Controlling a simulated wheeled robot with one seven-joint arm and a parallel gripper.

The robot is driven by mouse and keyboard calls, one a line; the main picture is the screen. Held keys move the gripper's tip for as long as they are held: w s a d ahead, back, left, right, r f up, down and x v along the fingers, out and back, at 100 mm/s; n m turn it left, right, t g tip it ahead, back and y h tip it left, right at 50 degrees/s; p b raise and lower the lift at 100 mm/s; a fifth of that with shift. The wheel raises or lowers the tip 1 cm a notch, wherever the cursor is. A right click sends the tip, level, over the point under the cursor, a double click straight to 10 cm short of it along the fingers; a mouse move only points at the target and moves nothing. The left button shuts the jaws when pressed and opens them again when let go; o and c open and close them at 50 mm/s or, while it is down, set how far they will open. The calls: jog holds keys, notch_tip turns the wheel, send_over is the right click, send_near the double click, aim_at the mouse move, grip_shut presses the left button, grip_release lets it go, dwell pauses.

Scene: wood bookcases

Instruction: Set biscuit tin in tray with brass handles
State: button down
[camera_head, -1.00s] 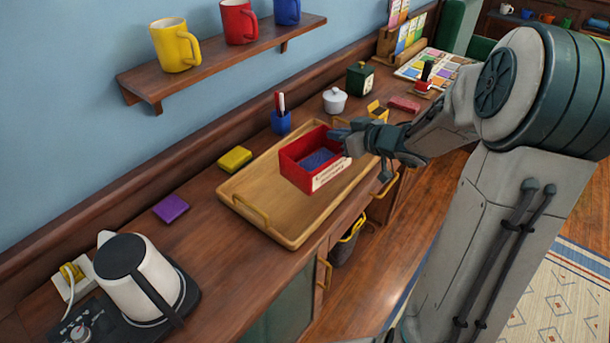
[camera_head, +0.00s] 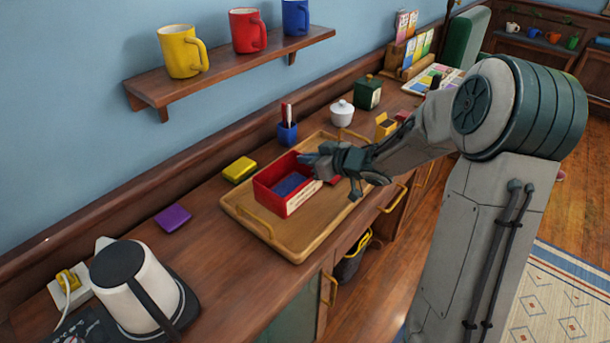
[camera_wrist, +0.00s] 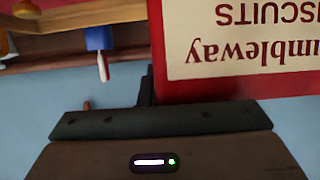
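The biscuit tin (camera_head: 301,200) is a red open box with a blue inside and a cream label. It is upright over the left part of the wooden tray with brass handles (camera_head: 292,244); I cannot tell whether its base touches the tray floor. My gripper (camera_head: 316,166) is at the tin's right side and appears shut on its wall, with the fingertips partly hidden. In the wrist view the tin's red side and upside-down label (camera_wrist: 240,45) fill the upper right, beside a dark finger.
A yellow box (camera_head: 239,169) and a blue pen cup (camera_head: 287,132) stand behind the tray. A purple box (camera_head: 173,218) and a white kettle (camera_head: 133,282) are to the left. A white lidded pot (camera_head: 342,113) and a green canister (camera_head: 367,93) stand farther back.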

jog(key=shift+w+a+f, duration=0.2)
jog(key=shift+a+f, duration=0.25)
jog(key=shift+f+b, duration=0.5)
jog(key=shift+f, duration=1.25)
